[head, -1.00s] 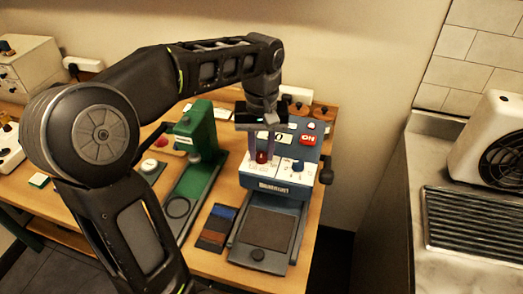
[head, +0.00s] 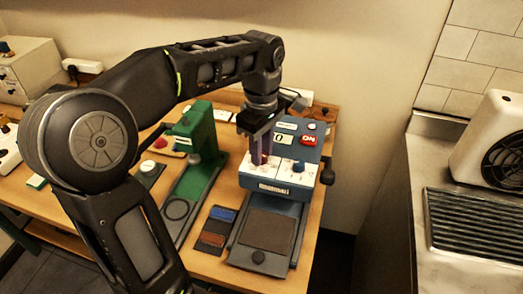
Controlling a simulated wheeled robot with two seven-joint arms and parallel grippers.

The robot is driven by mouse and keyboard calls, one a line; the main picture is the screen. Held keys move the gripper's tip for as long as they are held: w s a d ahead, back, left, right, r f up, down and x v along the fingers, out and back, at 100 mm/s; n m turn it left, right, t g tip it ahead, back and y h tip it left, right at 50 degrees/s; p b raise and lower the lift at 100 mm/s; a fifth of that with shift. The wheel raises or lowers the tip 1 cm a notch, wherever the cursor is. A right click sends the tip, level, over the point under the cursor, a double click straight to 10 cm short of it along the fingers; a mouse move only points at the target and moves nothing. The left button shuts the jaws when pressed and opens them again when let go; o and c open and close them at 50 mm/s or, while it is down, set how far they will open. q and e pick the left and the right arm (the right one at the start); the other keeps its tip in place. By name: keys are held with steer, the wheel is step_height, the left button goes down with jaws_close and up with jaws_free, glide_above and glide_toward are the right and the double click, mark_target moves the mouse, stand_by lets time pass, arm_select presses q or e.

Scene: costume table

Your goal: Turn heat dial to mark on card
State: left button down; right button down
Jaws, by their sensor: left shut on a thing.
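The blue heat press (head: 282,200) stands on the wooden table with a white front panel. My left gripper (head: 261,158) points down at the panel's left side. It is shut on the red dial there, which is mostly hidden between the fingers. A blue dial (head: 299,167) sits to its right on the same panel. Part of a display digit and a red ON label (head: 308,140) show above. My right gripper is out of view.
A green press (head: 200,150) stands close on the left. A card with blue and brown patches (head: 215,230) lies in front of it. A black side knob (head: 327,176) juts from the blue press. A counter with a dark grate (head: 475,222) is at right.

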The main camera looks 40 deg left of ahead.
arm_select(q)
steer(key=shift+n, duration=1.2)
steer(key=shift+r, duration=0.1)
steer(key=c, duration=1.1)
jaws_free()
steer(key=shift+c, duration=0.2)
steer(key=shift+r, duration=0.35)
step_height(320, 180, up, 7)
steer(key=p, duration=0.5)
